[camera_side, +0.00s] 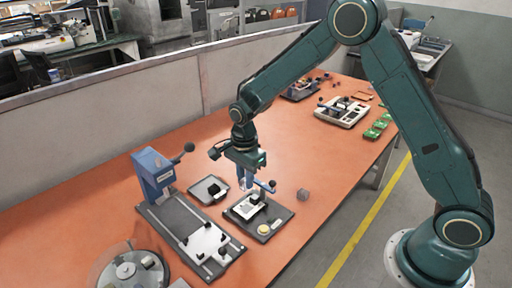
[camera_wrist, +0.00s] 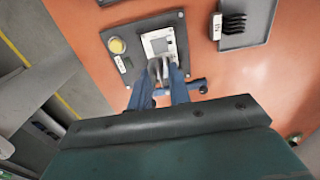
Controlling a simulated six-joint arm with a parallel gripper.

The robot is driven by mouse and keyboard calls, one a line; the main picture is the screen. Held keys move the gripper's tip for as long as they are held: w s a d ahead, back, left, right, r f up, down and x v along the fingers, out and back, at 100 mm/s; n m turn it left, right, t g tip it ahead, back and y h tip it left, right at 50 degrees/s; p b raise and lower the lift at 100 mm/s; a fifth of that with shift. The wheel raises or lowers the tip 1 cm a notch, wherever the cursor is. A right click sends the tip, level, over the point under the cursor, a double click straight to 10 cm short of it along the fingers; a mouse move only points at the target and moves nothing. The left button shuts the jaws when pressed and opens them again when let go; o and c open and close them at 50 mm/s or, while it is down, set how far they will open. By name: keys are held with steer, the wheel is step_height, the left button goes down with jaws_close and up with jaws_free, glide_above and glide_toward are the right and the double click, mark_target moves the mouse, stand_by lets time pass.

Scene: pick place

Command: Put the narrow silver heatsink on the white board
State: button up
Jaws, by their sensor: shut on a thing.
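The narrow silver heatsink (camera_wrist: 154,69) is between the blue fingers of my gripper (camera_wrist: 158,80) in the wrist view. My gripper (camera_side: 246,184) is shut on it, and the fingers largely hide it in the side view. The white board (camera_wrist: 151,38) lies on a dark fixture plate (camera_wrist: 112,62), with a grey square area on its face. In the side view the white board (camera_side: 242,211) is right below my gripper. The heatsink is over the board's near edge in the wrist view; I cannot tell whether it touches.
A grey tray (camera_side: 204,196) with a black finned part (camera_wrist: 232,23) lies beside the plate. The plate has a yellow button (camera_side: 263,229) and a blue-handled clamp (camera_side: 268,186). A blue press (camera_side: 155,172) stands left.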

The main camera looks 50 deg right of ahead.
steer(key=shift+f, duration=3.25)
steer(key=shift+f, duration=0.8)
steer(key=o, duration=0.9)
steer(key=c, duration=0.3)
steer(key=shift+r, duration=0.2)
steer(key=shift+c, duration=0.2)
steer(key=shift+r, duration=3.3)
